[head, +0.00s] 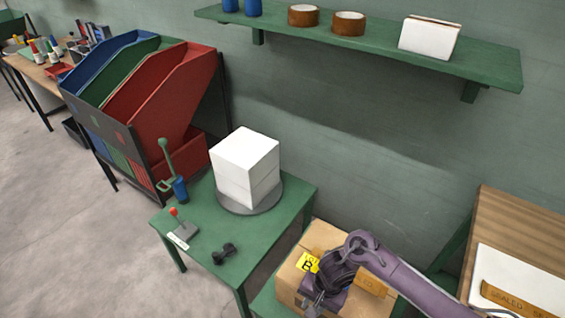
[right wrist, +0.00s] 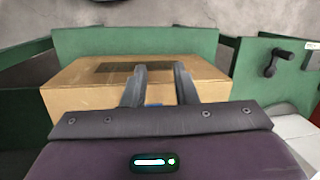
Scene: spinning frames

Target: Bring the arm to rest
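My right arm (head: 405,275) comes in from the lower right in the head view, purple and bent at the wrist. Its gripper (head: 318,304) is over a cardboard box (head: 288,276) that has a yellow label marked B (head: 308,262). In the right wrist view the two dark fingers of this gripper (right wrist: 160,68) stand apart with nothing held between them. The cardboard box (right wrist: 75,95) lies beyond and below them; I cannot tell whether they touch it. My left gripper is in neither view.
A green table (head: 205,212) holds a white block (head: 245,165) on a round grey turntable (head: 235,207), a red-knobbed lever (head: 175,213) and a black handle (head: 224,254). A wooden table (head: 525,225) stands at right. A green wall shelf (head: 375,45) is above.

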